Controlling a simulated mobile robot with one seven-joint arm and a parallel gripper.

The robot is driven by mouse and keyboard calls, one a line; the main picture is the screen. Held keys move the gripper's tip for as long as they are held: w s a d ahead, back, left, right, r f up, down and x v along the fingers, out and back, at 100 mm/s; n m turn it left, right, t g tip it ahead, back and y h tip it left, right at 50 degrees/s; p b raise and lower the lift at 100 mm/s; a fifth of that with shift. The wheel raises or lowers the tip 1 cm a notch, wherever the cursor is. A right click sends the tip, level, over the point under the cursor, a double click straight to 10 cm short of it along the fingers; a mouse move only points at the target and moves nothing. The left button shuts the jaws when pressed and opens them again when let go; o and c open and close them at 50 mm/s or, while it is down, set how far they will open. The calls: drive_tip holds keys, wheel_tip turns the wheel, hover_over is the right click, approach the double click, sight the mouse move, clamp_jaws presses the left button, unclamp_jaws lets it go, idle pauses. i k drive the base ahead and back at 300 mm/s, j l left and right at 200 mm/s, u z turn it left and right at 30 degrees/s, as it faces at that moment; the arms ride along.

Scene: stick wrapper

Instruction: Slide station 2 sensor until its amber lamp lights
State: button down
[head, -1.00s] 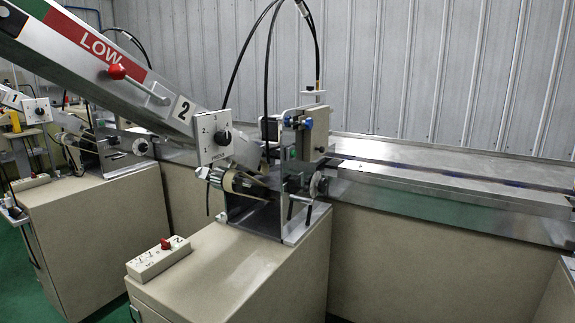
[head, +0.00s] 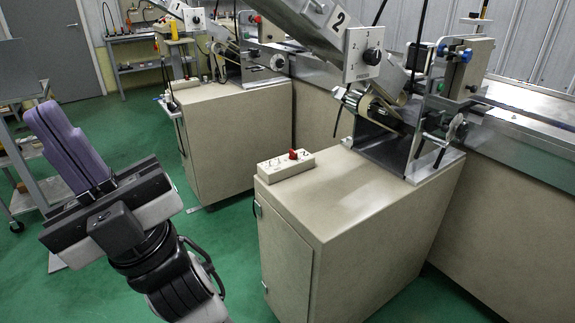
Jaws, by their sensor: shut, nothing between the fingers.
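Station 2 (head: 430,130) stands on a beige cabinet right of centre, under the sloping metal chute with the "2" plate (head: 337,17). A white dial plate (head: 363,55) with a black knob is on its front left. I cannot tell which part is the sensor, and no lit amber lamp is visible. My gripper (head: 46,114) is at the left, with its purple fingers shut and empty, pointing up and left. It is well apart from station 2, across the near cabinet's left side.
A control box (head: 286,166) with a red switch sits on the near cabinet's top (head: 330,200). Another station (head: 245,65) and cabinet stand behind. A metal cart (head: 30,185) is at far left. Green floor between is clear. The metal conveyor (head: 530,125) runs right.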

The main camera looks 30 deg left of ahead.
sight(433, 121)
drive_tip(key=i+l+u, duration=0.1)
drive_tip(key=l, duration=0.3)
drive_tip(key=l+u, duration=0.1)
drive_tip(key=l, duration=0.35)
drive_tip(key=i, duration=0.55)
